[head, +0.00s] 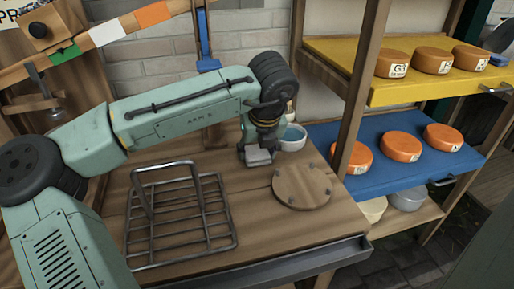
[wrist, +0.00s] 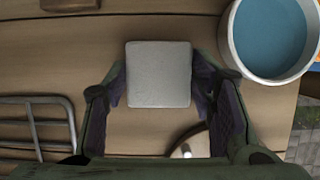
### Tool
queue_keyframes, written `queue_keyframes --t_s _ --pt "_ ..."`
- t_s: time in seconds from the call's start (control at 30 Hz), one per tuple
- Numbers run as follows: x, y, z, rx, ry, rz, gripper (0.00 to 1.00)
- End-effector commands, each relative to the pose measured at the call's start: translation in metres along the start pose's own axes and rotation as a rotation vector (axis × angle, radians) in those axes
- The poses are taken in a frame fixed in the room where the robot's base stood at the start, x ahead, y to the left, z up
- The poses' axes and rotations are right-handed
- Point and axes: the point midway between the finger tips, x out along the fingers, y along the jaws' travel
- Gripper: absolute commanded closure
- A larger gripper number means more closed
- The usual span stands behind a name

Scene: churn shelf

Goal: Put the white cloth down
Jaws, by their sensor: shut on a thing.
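The white cloth (head: 260,157) shows as a small pale grey-white square block at the end of my arm. In the wrist view the cloth (wrist: 158,75) sits between the two fingers. My gripper (wrist: 160,88) is shut on it, one finger on each side; it also shows in the head view (head: 257,150). The cloth is over the wooden bench top (head: 225,170), left of a white bowl. I cannot tell whether its underside touches the wood.
The white bowl (head: 292,146) with blue inside (wrist: 270,35) stands close on the right. A round wooden board (head: 302,187) lies in front right, a wire rack (head: 180,222) at left. Right shelves, yellow (head: 340,55) and blue (head: 390,180), carry orange cheeses. Bare wood lies between rack and board.

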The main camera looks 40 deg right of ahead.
Motion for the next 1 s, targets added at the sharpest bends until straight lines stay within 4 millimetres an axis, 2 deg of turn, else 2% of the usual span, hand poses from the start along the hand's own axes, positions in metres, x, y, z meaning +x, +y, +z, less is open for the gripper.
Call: queue_keyframes --t_s 0.03,0.3,0.67,0.77,1.0 --pt "0.005 0.001 -0.004 0.003 0.012 0.005 0.47" --pt "0.007 0.001 -0.006 0.006 0.016 0.008 0.29" --pt "0.001 0.001 -0.002 0.003 0.01 0.005 0.29" --pt "-0.011 0.0 0.001 0.003 0.008 0.003 0.29" --pt "-0.064 -0.001 0.001 0.004 0.007 0.001 0.29"
